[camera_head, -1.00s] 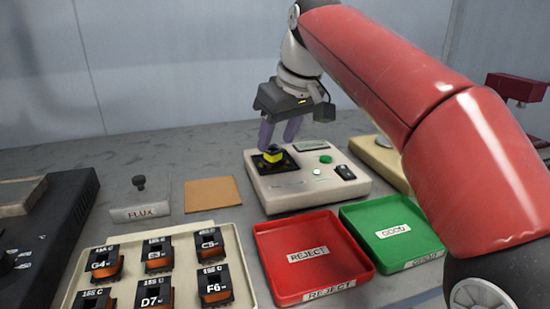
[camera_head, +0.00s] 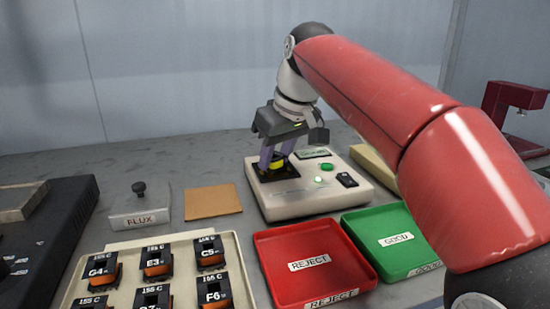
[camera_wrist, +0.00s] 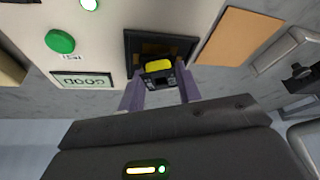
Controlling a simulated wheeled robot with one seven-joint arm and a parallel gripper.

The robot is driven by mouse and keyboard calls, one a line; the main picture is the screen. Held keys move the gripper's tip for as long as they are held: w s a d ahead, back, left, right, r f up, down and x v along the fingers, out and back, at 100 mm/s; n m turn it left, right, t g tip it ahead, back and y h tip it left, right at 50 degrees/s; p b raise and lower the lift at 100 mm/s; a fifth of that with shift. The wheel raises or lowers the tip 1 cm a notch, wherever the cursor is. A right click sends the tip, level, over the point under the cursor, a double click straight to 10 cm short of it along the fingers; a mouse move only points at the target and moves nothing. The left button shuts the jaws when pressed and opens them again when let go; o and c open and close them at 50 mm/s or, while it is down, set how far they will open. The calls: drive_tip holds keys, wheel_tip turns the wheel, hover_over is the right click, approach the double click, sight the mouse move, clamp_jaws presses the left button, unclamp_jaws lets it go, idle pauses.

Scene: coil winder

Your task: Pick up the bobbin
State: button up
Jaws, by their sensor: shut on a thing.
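The bobbin (camera_wrist: 159,67), with a yellow winding and a dark flange, sits at the black socket of the beige tester (camera_head: 290,206). My gripper (camera_head: 276,167) has come down over the socket, and its purple fingers are shut on the bobbin (camera_head: 275,168). In the wrist view the fingers of my gripper (camera_wrist: 160,90) stand on either side of the bobbin. I cannot tell whether the bobbin is clear of the socket (camera_wrist: 133,40). The tester's display (camera_wrist: 84,80) reads GOOD in the wrist view.
A red REJECT tray (camera_head: 285,240) and a green GOOD tray (camera_head: 365,227) are empty in front of the tester. A beige tray (camera_head: 238,262) of several labelled bobbins stands at the front left. A FLUX container (camera_head: 140,215) and a brown pad (camera_head: 212,201) lie left of the tester.

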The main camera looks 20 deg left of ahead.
wheel_tip(320, 180, up, 10)
drive_tip(key=p, duration=0.3)
idle(0.7)
